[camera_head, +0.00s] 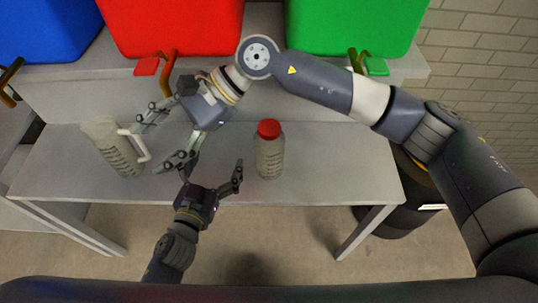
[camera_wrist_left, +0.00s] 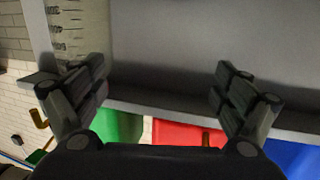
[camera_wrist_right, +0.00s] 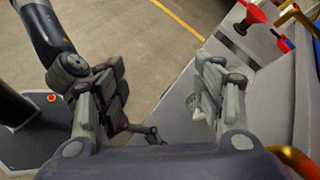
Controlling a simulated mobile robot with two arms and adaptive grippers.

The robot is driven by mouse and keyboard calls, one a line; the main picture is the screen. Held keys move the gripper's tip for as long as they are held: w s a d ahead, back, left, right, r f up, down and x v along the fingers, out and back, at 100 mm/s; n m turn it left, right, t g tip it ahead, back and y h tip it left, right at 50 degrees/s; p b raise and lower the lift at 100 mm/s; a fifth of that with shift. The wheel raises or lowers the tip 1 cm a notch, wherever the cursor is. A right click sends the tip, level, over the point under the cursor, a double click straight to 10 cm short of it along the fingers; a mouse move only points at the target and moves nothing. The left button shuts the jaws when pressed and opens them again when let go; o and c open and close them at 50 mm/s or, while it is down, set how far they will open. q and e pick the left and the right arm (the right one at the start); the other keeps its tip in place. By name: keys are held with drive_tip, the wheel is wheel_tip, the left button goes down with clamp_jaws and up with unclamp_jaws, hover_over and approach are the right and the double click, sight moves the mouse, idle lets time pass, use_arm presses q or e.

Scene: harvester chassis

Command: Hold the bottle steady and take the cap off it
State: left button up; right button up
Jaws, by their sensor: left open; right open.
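The bottle (camera_head: 270,157) stands upright on the grey table, translucent with a red cap (camera_head: 269,129) on top. My left gripper (camera_head: 212,168) is open just left of the bottle, empty and apart from it. In the left wrist view a pale marked shape at the top left (camera_wrist_left: 80,22) appears to be part of the bottle; its cap is not seen there. My right gripper (camera_head: 163,138) is open and empty over the table, between the jug and the bottle, away from the cap. Its open fingers (camera_wrist_right: 160,95) also show in the right wrist view.
A pale jug (camera_head: 117,150) with a white handle stands left on the table (camera_head: 330,165), close to my right gripper. Blue (camera_head: 45,28), red (camera_head: 170,25) and green bins (camera_head: 355,25) stand behind. A dark drum (camera_head: 415,195) stands at the right. The table right of the bottle is clear.

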sight(270, 145)
drive_tip(key=w+d+n+t+h, duration=0.1)
drive_tip(key=w+d+h, duration=0.2)
drive_tip(key=d, duration=0.3)
drive_tip(key=w+d+f+n+t+h, duration=0.1)
drive_tip(key=w+d+t+h, duration=0.1)
drive_tip(key=w+d+h, duration=0.2)
drive_tip(key=w+d+f+n+t+h, duration=0.1)
drive_tip(key=w+d+h, duration=0.2)
drive_tip(key=w+d, duration=0.3)
drive_tip(key=shift+w+d+f+t+h, duration=0.15)
drive_tip(key=shift+d+h, duration=0.05)
drive_tip(key=shift+d, duration=0.8)
drive_tip(key=shift+w+d+f+t+h, duration=0.1)
drive_tip(key=shift+w+d+t+h, duration=0.1)
drive_tip(key=shift+d, duration=0.75)
use_arm(q)
drive_tip(key=d+m+h, duration=0.1)
drive_tip(key=d+h, duration=0.1)
drive_tip(key=s+d+m+g+h, duration=0.1)
drive_tip(key=d+h, duration=0.1)
drive_tip(key=d, duration=0.1)
drive_tip(key=s+d+f+m+h, duration=0.1)
drive_tip(key=d, duration=0.2)
drive_tip(key=shift+m+h, duration=0.4)
use_arm(e)
drive_tip(key=shift+d, duration=0.1)
use_arm(q)
drive_tip(key=x, duration=1)
drive_tip(key=shift+w+f, duration=0.1)
drive_tip(key=shift+f, duration=0.15)
